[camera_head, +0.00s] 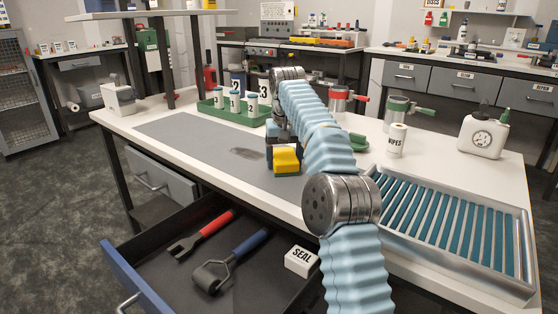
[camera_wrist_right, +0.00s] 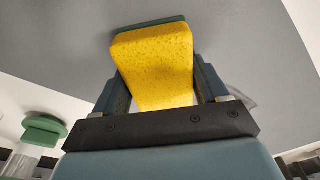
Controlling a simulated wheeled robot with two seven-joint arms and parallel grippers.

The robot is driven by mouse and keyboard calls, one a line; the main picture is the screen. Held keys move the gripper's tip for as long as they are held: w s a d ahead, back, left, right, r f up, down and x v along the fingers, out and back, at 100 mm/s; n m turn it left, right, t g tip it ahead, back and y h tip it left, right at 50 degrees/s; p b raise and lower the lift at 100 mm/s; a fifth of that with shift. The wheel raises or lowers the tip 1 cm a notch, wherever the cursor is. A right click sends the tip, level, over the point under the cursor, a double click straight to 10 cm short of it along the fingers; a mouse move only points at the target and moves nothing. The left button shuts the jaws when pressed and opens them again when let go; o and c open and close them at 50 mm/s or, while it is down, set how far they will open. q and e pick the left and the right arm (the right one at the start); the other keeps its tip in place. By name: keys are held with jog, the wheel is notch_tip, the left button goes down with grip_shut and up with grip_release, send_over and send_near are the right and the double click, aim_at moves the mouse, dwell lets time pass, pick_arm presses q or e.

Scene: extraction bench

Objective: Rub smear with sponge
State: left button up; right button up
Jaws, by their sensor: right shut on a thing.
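The smear (camera_head: 246,153) is a dark grey patch on the grey mat (camera_head: 190,141) in the middle of the bench. The yellow sponge (camera_head: 287,161) with a green face is just right of the smear in the head view. My right gripper (camera_head: 284,148) is shut on the sponge. The right wrist view shows the sponge (camera_wrist_right: 155,62) between the two fingers, green side toward the grey mat (camera_wrist_right: 225,40). I cannot tell whether the sponge touches the mat. A small darker patch shows by the right finger in the wrist view. My left gripper is not in view.
A green tray (camera_head: 217,130) with several white bottles stands behind the mat. An open drawer (camera_head: 150,272) holds a red-handled tool, a blue-handled roller and a SEAL box (camera_head: 301,261). A roller rack (camera_head: 455,230) is at right. The mat's left part is clear.

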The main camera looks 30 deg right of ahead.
aim_at(299, 164)
jog(key=shift+s+d+f+b, duration=0.15)
jog(key=shift+s+d+b, duration=0.2)
jog(key=shift+s, duration=0.25)
jog(key=shift+s+d+f+b, duration=0.1)
jog(key=shift+s+d+b, duration=0.15)
jog(key=shift+s, duration=0.35)
jog(key=shift+s+d+f+b, duration=0.1)
jog(key=shift+s+d+b, duration=0.2)
jog(key=shift+s+b, duration=0.5)
jog(key=shift+s+d+r+b, duration=0.15)
jog(key=shift+s+d, duration=0.05)
jog(key=shift+s, duration=0.3)
jog(key=shift+s+d+r+b, duration=0.1)
jog(key=shift+s+d+b, duration=0.1)
jog(key=shift+s, duration=0.25)
jog(key=shift+s+d+b, duration=0.25)
jog(key=shift+s, duration=0.25)
jog(key=shift+s+d+b, duration=0.2)
jog(key=shift+s, duration=0.3)
jog(key=shift+s+d+r, duration=0.15)
jog(key=shift+s+d, duration=0.1)
jog(key=shift+s, duration=0.4)
jog(key=shift+s+d+b, duration=0.2)
jog(key=shift+s+b, duration=0.2)
jog(key=shift+s, duration=0.1)
jog(key=shift+s+d+b, duration=0.2)
jog(key=shift+s+b, duration=0.15)
jog(key=shift+s, duration=0.15)
jog(key=shift+s+d, duration=0.25)
jog(key=shift+s, duration=0.5)
